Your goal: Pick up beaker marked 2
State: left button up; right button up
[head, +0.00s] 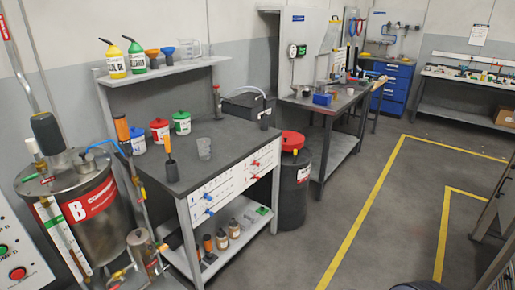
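A small clear beaker (204,149) stands on the dark top of the near workbench (228,134), right of the upright black-and-orange tool. I cannot read any number on it. A clear jug with a handle (190,48) stands on the shelf above the bench, and no mark on it is readable either. Neither of my grippers is in view.
A steel tank marked B (85,205) stands left of the bench. Red (159,131) and green (182,123) lidded pots stand on the bench, near a black box (246,107). A black bin with a red lid (294,190) stands right. Yellow-lined floor (385,215) is open.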

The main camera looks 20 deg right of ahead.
aim_at(204, 145)
jog(key=z, duration=0.2)
jog(key=u, duration=0.45)
jog(key=i+l+u, duration=0.3)
jog(key=u, duration=0.15)
jog(key=i+l+u, duration=0.5)
jog(key=i+l, duration=0.15)
jog(key=l, duration=0.15)
jog(key=i+l, duration=0.2)
jog(key=i+l+u, duration=0.1)
jog(key=l, duration=0.3)
jog(key=i+l, duration=0.2)
jog(key=l, duration=0.15)
